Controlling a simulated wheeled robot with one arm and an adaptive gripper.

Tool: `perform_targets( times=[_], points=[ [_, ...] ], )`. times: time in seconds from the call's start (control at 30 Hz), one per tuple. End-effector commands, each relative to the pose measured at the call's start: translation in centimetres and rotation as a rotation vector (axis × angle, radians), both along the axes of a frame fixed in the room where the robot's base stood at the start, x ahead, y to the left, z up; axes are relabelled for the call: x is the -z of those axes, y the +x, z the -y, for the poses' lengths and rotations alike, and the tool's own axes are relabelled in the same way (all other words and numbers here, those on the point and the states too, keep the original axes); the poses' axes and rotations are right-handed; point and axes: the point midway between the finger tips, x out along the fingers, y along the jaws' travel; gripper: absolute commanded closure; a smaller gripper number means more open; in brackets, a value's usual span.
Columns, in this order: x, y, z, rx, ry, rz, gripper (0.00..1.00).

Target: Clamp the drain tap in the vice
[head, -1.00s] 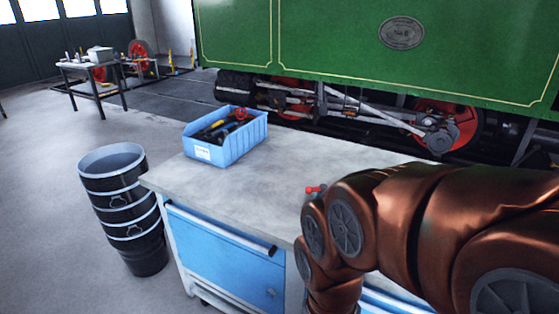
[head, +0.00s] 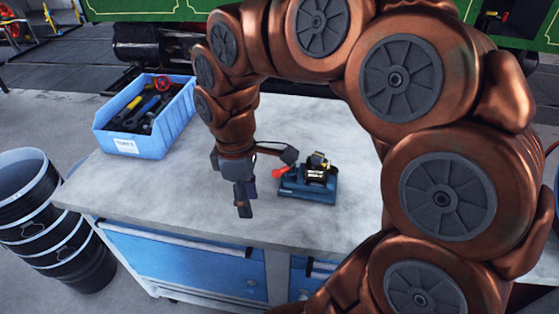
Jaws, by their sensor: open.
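A small blue vice (head: 309,189) sits on the workbench (head: 350,135) in the head view. A dark and pale metal piece with a yellowish top, perhaps the drain tap (head: 317,168), stands at its jaws; I cannot tell whether it is clamped. A red knob or lever (head: 280,172) sticks out at the vice's left; I cannot tell which part it belongs to. My gripper (head: 262,180) is open, pointing down just left of the vice. One finger hangs low over the bench, and the other reaches toward the red knob. Nothing shows between the fingers.
A blue bin (head: 130,145) with tools and a red handwheel (head: 161,82) stands on the bench's left. A stack of black buckets (head: 50,220) is on the floor to the left. The green locomotive (head: 140,10) is behind.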

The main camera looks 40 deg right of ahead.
Motion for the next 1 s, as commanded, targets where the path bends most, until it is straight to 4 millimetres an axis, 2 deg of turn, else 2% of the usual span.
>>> perform_targets(
  times=[0.03,0.2,0.4,0.5,0.6,0.73,0.83,1.0],
  points=[
    [-0.4,1.7,0.7,-0.066,0.016,-0.001,0.58],
    [-0.7,6.7,4.0,-0.284,0.051,0.009,0.58],
    [0.2,11.3,9.4,-0.497,0.086,-0.005,0.58],
    [1.1,12.8,12.3,-0.58,0.099,-0.016,0.58],
    [2.0,13.7,15.0,-0.643,0.11,-0.031,0.58],
    [3.0,14.1,17.4,-0.696,0.121,-0.05,0.58],
    [3.4,14.1,18.4,-0.718,0.126,-0.059,0.58],
    [3.8,14.1,18.8,-0.729,0.128,-0.062,0.58]
  ],
)
